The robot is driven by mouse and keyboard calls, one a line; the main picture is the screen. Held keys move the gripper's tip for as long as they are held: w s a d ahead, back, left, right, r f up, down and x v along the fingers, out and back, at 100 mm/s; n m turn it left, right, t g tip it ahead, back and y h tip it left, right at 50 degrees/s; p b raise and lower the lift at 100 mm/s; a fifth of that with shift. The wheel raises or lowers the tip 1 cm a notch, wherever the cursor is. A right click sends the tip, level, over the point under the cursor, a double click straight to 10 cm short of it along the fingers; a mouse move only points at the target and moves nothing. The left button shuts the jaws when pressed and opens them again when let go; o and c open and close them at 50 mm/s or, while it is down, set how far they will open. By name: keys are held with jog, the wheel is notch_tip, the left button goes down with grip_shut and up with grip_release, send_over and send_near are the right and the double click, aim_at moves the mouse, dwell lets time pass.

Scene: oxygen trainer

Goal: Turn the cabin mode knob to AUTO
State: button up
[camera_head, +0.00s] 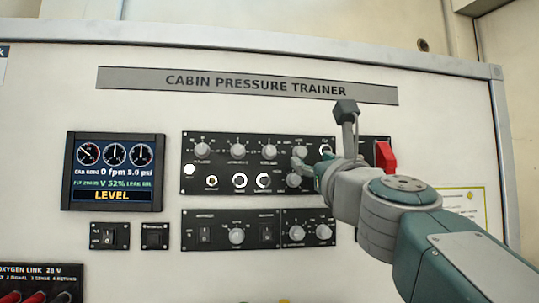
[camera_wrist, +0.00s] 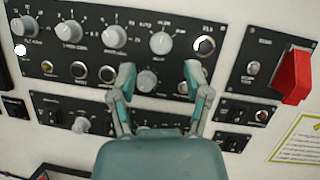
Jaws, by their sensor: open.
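The upper right grey knob (camera_wrist: 160,43) on the black control panel has small lettering above it that seems to include AUTO. I take it as the cabin mode knob; its pointer setting is too small to read surely. It also shows in the head view (camera_head: 300,151). My gripper (camera_wrist: 160,72) is open in the wrist view, its two fingers spread with nothing held. A lower grey knob (camera_wrist: 147,80) appears between the fingers, below the upper one. In the head view my gripper (camera_head: 309,168) is in front of the panel's right part and hides some of it. Contact cannot be told.
A red lever (camera_wrist: 293,75) sticks out on a panel to the right. More knobs and round switches line the control panel (camera_head: 215,168) to the left. A display (camera_head: 114,172) reads LEVEL. A lower switch panel (camera_head: 260,229) sits below.

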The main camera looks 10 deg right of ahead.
aim_at(303, 153)
jog(key=shift+x, duration=2.25)
jog(key=shift+s, duration=0.1)
grip_shut()
